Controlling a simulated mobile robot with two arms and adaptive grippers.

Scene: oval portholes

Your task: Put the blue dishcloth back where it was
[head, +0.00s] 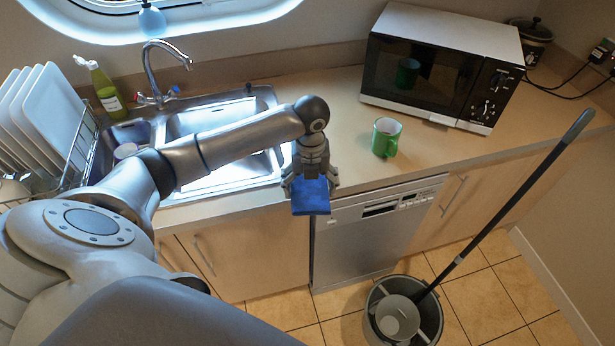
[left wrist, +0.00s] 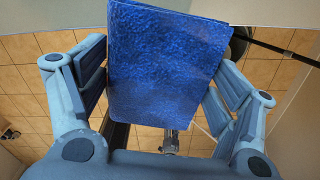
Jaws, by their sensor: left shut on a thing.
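The blue dishcloth (head: 311,197) is a folded, flat piece held in my left gripper (head: 310,184). In the head view it hangs at the front edge of the counter, in front of the dishwasher's upper left corner. In the left wrist view the dishcloth (left wrist: 165,65) fills the space between the two fingers of my left gripper (left wrist: 160,95), which are shut on it. I cannot tell whether the cloth touches the counter edge. My right gripper does not show in either view.
A green mug (head: 386,138) stands on the counter right of my gripper, before a microwave (head: 440,66). The sink (head: 215,125) with a tap (head: 160,75) lies behind my arm. A mop bucket (head: 402,312) stands on the tiled floor, its handle leaning up right. Plates (head: 50,115) stand at left.

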